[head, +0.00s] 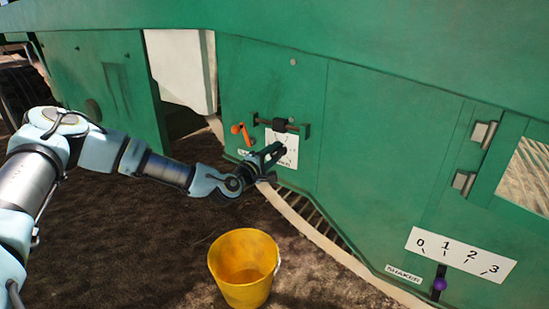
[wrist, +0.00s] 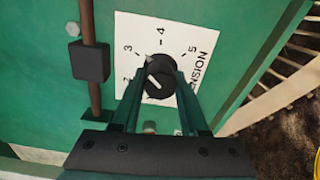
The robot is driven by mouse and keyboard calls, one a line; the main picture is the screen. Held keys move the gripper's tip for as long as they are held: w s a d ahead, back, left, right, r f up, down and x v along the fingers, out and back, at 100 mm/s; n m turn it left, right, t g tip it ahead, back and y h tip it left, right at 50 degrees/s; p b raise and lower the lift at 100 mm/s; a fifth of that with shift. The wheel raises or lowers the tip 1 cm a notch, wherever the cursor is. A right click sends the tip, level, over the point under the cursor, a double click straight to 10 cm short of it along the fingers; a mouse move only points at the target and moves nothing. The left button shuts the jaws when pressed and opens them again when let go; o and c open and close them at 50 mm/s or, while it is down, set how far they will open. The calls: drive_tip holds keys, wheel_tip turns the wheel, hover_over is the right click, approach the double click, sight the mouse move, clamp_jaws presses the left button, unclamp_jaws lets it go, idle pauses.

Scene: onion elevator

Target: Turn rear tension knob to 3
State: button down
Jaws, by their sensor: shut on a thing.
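The rear tension knob (wrist: 160,78) is black and round, on a white dial plate (wrist: 207,45) numbered 2 to 5 in the wrist view. The white line on the knob slants up and left, toward the side of 2 and 3. I cannot tell exactly which number it meets. My gripper (wrist: 159,74) has one finger on each side of the knob and is shut on it. In the head view my gripper (head: 281,150) reaches the dial plate (head: 291,139) on the green panel, and its fingers hide the knob.
A rod with a black block (wrist: 89,61) runs beside the dial plate. An orange lever (head: 240,130) is to its left. A yellow bucket (head: 243,278) stands on the soil below. At right is a shaker scale (head: 460,255) with a purple knob (head: 439,284).

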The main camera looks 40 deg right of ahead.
drive_tip(key=shift+f+n+b, duration=0.15)
drive_tip(key=shift+n+b, duration=0.3)
drive_tip(key=shift+n, duration=0.75)
drive_tip(key=shift+c, duration=2.1)
unclamp_jaws()
drive_tip(key=v, duration=1.1)
